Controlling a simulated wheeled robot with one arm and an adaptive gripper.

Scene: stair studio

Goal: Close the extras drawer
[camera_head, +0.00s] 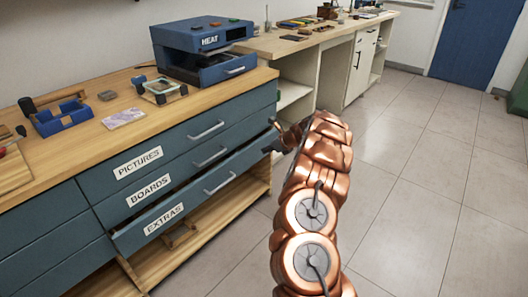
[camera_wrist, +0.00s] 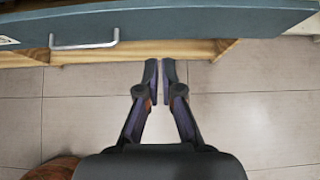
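The extras drawer (camera_head: 194,204) is the lowest blue drawer under the workbench, labelled EXTRAS. It stands out a little from the drawers above it, with a dark gap along its top. Its silver handle (camera_head: 220,184) is on the right part of its front. In the wrist view the drawer front (camera_wrist: 190,23) crosses the top, with the handle (camera_wrist: 84,44) at left. My gripper (camera_wrist: 159,64) has its fingertips together with nothing visible between them, below the drawer front in the picture. In the head view my gripper (camera_head: 270,149) is near the drawer's right end; contact cannot be told.
Closed drawers labelled BOARDS (camera_head: 147,190) and PICTURES (camera_head: 138,162) are above. An open wooden shelf (camera_head: 200,238) lies below. A blue HEAT machine (camera_head: 201,48) and small items stand on the bench top. The tiled floor (camera_head: 420,170) at right is clear.

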